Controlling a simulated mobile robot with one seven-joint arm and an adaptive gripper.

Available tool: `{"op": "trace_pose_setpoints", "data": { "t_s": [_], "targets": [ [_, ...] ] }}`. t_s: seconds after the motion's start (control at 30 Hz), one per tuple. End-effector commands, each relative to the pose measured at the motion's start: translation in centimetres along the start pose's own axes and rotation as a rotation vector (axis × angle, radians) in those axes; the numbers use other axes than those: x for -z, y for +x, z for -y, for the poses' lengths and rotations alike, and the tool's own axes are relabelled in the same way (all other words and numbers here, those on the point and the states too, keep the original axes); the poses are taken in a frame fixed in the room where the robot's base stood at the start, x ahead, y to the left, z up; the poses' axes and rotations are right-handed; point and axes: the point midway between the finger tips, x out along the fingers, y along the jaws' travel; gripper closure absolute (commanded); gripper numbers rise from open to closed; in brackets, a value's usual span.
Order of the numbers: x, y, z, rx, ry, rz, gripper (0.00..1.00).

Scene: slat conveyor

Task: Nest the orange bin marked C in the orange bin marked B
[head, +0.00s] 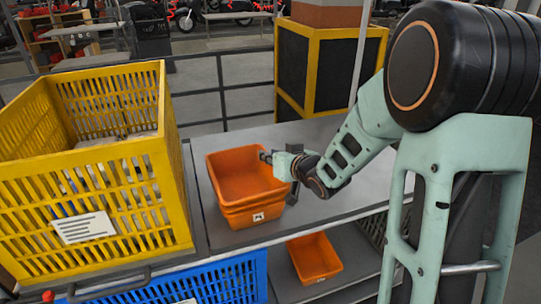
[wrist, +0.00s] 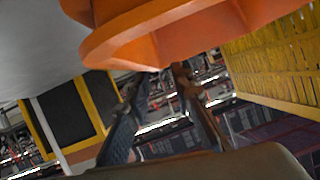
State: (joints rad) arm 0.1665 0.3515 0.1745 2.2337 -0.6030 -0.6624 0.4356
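Orange bins (head: 246,190) stand on the grey table, and a double rim line at the front suggests one nested in another. A small white label (head: 258,216) is on the front, its letter too small to read. Another orange bin (head: 314,257) sits on the lower shelf, with no readable mark. My gripper (head: 279,172) is at the right rim of the upper bins, one finger over the inside and one outside. In the wrist view orange bin surfaces (wrist: 150,40) fill the top, close to my fingers (wrist: 160,75), which stand apart. Contact with the rim is unclear.
A large yellow slatted crate (head: 110,190) stands left of the bins. A blue crate (head: 215,282) is below at the front. The table (head: 330,145) is clear behind and right of the bins. A black and yellow box stands behind.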

Motion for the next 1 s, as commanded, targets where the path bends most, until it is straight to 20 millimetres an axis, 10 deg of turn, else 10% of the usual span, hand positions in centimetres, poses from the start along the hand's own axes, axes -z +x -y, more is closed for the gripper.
{"op": "trace_pose_setpoints", "data": {
  "t_s": [0.43, 1.0],
  "targets": [
    [0.0, -1.1, 0.0, -0.001, 0.000, 0.000, 0.75],
    [0.1, -10.2, -0.1, -0.002, -0.002, -0.002, 0.75]
  ]
}}
